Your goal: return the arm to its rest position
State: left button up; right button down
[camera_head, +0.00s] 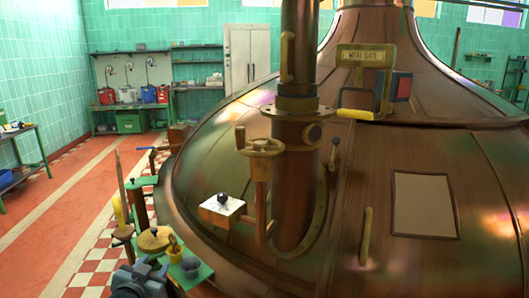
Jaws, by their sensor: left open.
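My left gripper (143,278) shows as a dark, blocky shape at the bottom edge, left of centre. It is open, and I see nothing held in it. Its lower part is cut off by the picture's edge. It is beside the near left corner of a small green shelf (199,275); I cannot tell whether they touch. My right gripper is not in view.
A large copper kettle (420,150) fills the middle and right, with a copper pipe (300,190) and brass handwheel (261,147). The red floor (50,225) at left is clear.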

pick_arm(q)
jog(key=s+d+f+g+h, duration=0.1)
jog(key=s+d+f, duration=0.3)
jog(key=s, duration=0.6)
jog(key=s+d+f+g+h, duration=0.1)
jog(key=s+d+f, duration=0.4)
jog(key=s, duration=0.6)
jog(key=s+d+f+g+h, duration=0.1)
jog(key=s+d+f, duration=0.3)
jog(key=s, duration=0.6)
jog(key=shift+s+d+f+n+g, duration=0.15)
jog(key=shift+d+f+n+g, duration=0.15)
jog(key=shift+d+g, duration=0.45)
jog(key=shift+a, duration=0.15)
